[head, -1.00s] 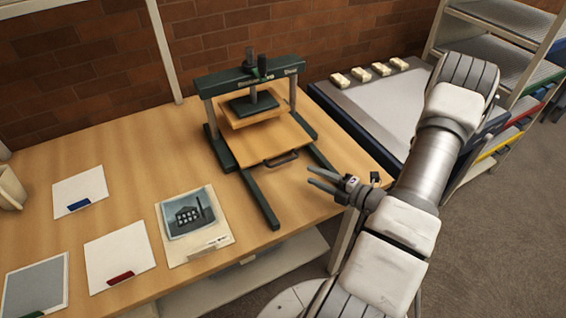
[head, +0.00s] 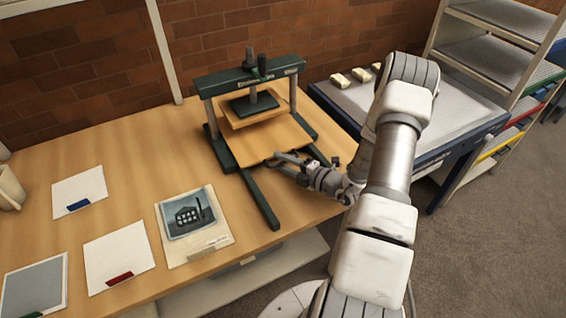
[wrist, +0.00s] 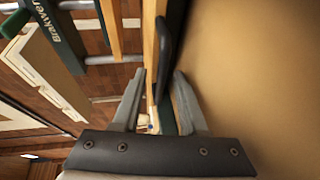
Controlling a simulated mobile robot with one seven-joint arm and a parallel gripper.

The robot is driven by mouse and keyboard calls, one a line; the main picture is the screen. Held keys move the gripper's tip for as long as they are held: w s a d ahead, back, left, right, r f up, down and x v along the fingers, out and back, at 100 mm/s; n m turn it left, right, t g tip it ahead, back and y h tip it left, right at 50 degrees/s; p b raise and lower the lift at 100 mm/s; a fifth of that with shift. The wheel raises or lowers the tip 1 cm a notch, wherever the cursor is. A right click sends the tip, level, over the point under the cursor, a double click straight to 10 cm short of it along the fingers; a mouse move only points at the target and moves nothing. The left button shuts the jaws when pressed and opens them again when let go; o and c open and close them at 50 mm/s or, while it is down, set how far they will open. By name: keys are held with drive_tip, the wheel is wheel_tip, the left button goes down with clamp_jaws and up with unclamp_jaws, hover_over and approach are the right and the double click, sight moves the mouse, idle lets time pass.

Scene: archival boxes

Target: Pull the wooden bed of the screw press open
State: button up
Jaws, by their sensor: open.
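The screw press has a dark green frame (head: 247,75) and stands on the wooden table near the brick wall. Its wooden bed (head: 262,138) lies between the two green rails, partly out in front of the press plate. My gripper (head: 281,160) is at the bed's front edge, where the handle is mostly hidden behind it in the head view. In the wrist view the dark handle (wrist: 172,58) runs between the two open fingers of my gripper (wrist: 158,85), beside the bed's edge. The fingers do not appear closed on it.
A photo print (head: 190,217) and white sheets with coloured tabs (head: 118,255) lie on the table to the left. A blue-edged table (head: 455,130) with small cream blocks stands to the right, beside a shelf rack (head: 495,45).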

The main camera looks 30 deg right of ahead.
clamp_jaws()
drive_tip(key=shift+r, duration=0.1)
idle(1.2)
